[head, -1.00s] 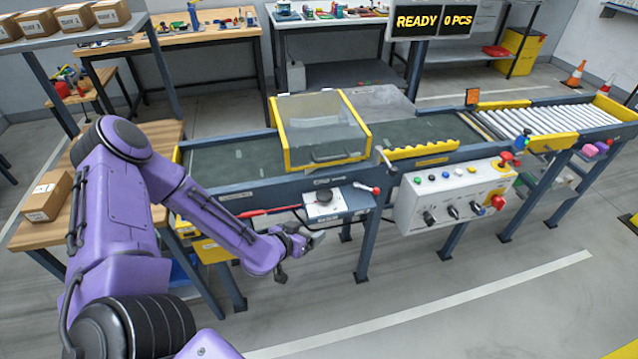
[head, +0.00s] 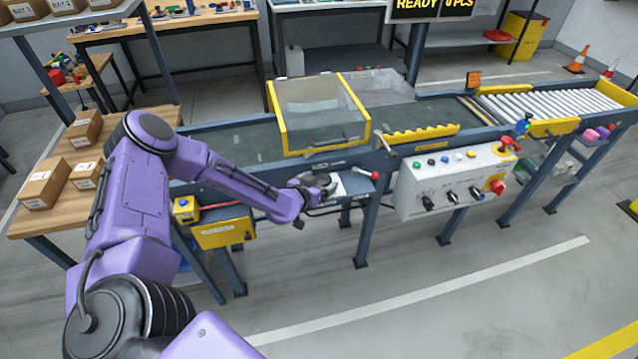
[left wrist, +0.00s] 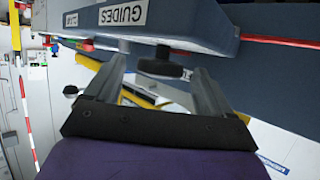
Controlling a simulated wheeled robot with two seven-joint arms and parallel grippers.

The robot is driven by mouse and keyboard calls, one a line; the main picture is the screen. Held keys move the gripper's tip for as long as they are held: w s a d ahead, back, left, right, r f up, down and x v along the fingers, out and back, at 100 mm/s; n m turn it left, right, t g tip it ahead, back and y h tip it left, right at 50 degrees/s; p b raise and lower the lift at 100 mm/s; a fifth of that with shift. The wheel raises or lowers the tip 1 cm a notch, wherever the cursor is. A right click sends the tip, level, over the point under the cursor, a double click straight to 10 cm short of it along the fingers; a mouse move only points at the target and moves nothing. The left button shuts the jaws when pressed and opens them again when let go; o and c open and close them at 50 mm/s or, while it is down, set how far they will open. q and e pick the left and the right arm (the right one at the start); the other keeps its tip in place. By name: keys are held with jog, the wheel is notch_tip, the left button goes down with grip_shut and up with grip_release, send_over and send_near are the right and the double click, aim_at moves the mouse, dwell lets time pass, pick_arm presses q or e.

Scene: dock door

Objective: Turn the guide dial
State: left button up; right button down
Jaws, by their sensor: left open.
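The guide dial is a dark knob on a small pale plate (head: 352,184) at the front of the conveyor. In the head view my left gripper (head: 326,184) is at this plate and largely hides the knob. In the left wrist view the dark guide dial (left wrist: 165,68) shows between the two fingertips of my left gripper (left wrist: 160,72), below a "GUIDES" label (left wrist: 122,13). The fingers are apart, one to each side of the knob, and I see no clear contact. My right gripper is not in view.
A control box (head: 455,182) with several knobs and buttons hangs further right. A yellow-framed hood (head: 320,112) sits on the conveyor above. Cartons (head: 45,182) lie on a wooden table at left. The floor in front is clear.

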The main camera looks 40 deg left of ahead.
pick_arm(q)
jog(key=c, duration=1.1)
jog(key=shift+o, duration=0.2)
jog(key=shift+d, duration=0.1)
jog(key=n+y, duration=0.2)
jog(key=y, duration=0.1)
jog(key=shift+w+d+n+g, duration=0.1)
jog(key=shift+d+n+g, duration=0.2)
jog(key=shift+d, duration=0.05)
jog(key=n+y, duration=0.2)
jog(key=g+y, duration=0.1)
jog(key=shift+w+d+n, duration=0.15)
jog(key=shift+d+n, duration=0.1)
jog(key=shift+n, duration=0.15)
jog(key=n+g+y, duration=0.2)
jog(key=n+y+b, duration=0.1)
jog(key=shift+w+d+f+n+g, duration=0.1)
jog(key=shift+w+d+n+g, duration=0.2)
jog(key=shift+g, duration=0.1)
jog(key=shift+w+d+n+g+y+b, duration=0.1)
jog(key=shift+w+n+g+y+b, duration=0.1)
jog(key=shift+n+g+y+b, duration=0.95)
jog(key=shift+n+g+p, duration=0.3)
jog(key=shift+n+g, duration=0.05)
